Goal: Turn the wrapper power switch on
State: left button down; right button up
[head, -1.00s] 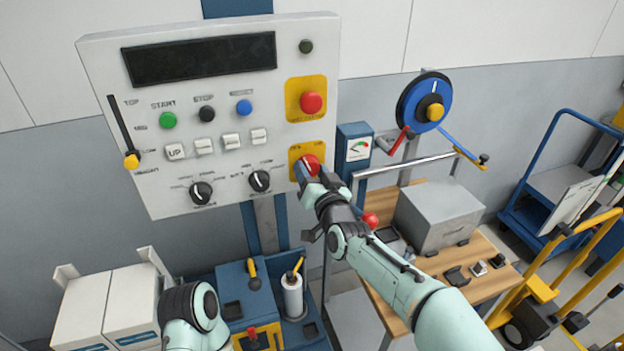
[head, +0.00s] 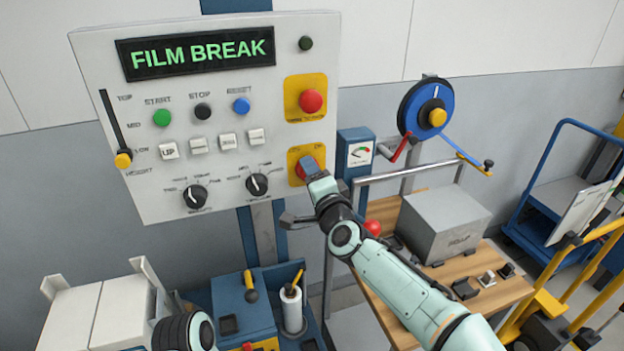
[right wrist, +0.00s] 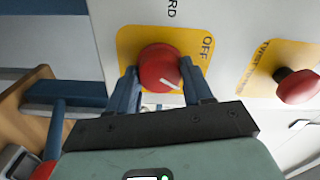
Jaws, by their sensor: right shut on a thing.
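The wrapper power switch is a red rotary knob on a yellow plate (head: 294,176) at the lower right of the control panel (head: 225,205). In the right wrist view the red knob (right wrist: 160,66) carries a white pointer mark, and OFF is printed on the plate to its right. My right gripper (head: 309,170) is shut on the knob, with one blue finger on each side of it in the right wrist view (right wrist: 160,82). The panel display (head: 200,54) is lit and reads FILM BREAK in green. My left arm shows at the bottom left, its gripper out of view.
A red emergency button (head: 311,101) sits above the knob. Green, black and blue buttons, white keys and two black dials fill the panel's left. A blue gauge box (head: 355,150) stands close right of the knob. A grey box (head: 444,225) sits on the wooden table.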

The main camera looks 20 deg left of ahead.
jog(key=shift+m, duration=1.3)
jog(key=shift+r, duration=0.1)
jog(key=o, duration=1)
jog(key=shift+o, duration=0.2)
jog(key=shift+b, duration=0.3)
jog(key=b+v, duration=0.4)
jog(key=v, duration=0.9)
jog(key=shift+b, duration=0.4)
jog(key=shift+s+d, duration=0.15)
